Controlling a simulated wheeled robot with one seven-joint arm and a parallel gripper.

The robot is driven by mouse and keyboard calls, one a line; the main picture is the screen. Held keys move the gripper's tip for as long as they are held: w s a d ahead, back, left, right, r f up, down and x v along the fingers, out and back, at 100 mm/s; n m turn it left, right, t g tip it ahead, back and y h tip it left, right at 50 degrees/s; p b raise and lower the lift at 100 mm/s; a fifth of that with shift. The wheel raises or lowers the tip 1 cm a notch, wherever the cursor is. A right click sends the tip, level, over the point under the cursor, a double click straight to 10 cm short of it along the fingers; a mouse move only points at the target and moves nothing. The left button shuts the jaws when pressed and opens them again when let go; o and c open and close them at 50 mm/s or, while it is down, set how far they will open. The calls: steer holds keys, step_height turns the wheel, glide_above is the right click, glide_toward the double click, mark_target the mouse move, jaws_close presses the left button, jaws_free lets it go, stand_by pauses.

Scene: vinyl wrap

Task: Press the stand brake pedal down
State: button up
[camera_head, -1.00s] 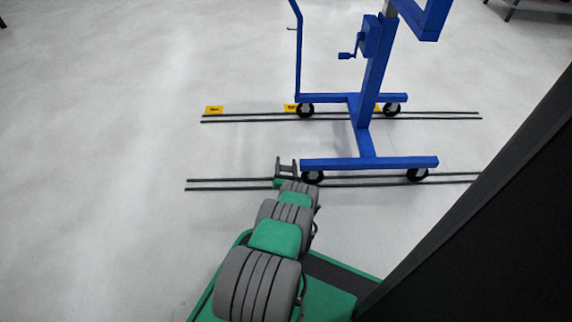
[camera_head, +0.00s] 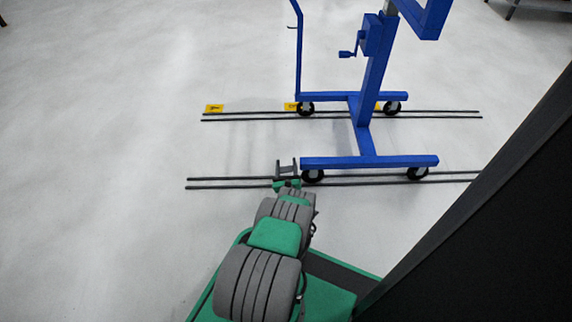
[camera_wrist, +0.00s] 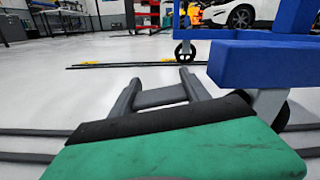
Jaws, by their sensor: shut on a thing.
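The blue stand (camera_head: 370,162) is on black-tyred casters. My gripper (camera_head: 287,163) is low over the floor, just left of the stand's near left caster (camera_head: 312,176). In the wrist view my gripper (camera_wrist: 160,80) has its two grey fingers apart. They are shut on a grey crossbar (camera_wrist: 160,97) that spans between them. I cannot tell whether this bar is the brake pedal, and no other pedal can be made out. The stand's near blue beam (camera_wrist: 262,63) and near caster (camera_wrist: 275,110) are to the right of the fingers.
Dark parallel strips (camera_head: 235,184) run along the floor beneath the near casters, with another pair (camera_head: 240,117) farther back. Yellow markers (camera_head: 214,109) lie by the far strips. A dark slanted panel fills the lower right. The floor at left is clear.

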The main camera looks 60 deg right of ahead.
steer(key=shift+f+n, duration=0.1)
steer(key=shift+n, duration=0.3)
steer(key=o, duration=1.4)
